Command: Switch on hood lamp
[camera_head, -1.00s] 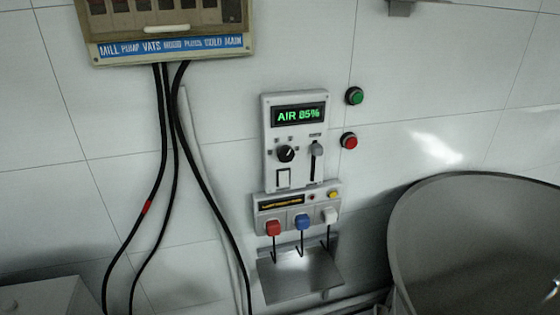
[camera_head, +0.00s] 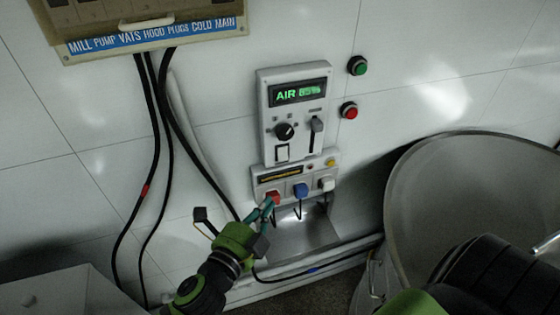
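The grey wall panel (camera_head: 264,100) has a green lit display (camera_head: 298,93) reading AIR with a blurred percentage. Below the display are a black rotary knob (camera_head: 286,131), a dark slider lever (camera_head: 316,128) and a white rocker switch (camera_head: 282,152) in a black frame. I cannot read which control is for the hood lamp. My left gripper (camera_head: 262,207) is at the red plug (camera_head: 272,196), below the rocker. Its teal fingertips overlap the plug's lower part; whether they grip it is unclear. My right gripper is out of view.
A plug strip (camera_head: 322,165) under the panel holds a blue plug (camera_head: 300,190) and a white plug (camera_head: 326,184). Green (camera_head: 357,66) and red (camera_head: 349,110) buttons sit to the right. A large grey vessel (camera_head: 425,180) stands at right. Black cables (camera_head: 170,95) hang at left.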

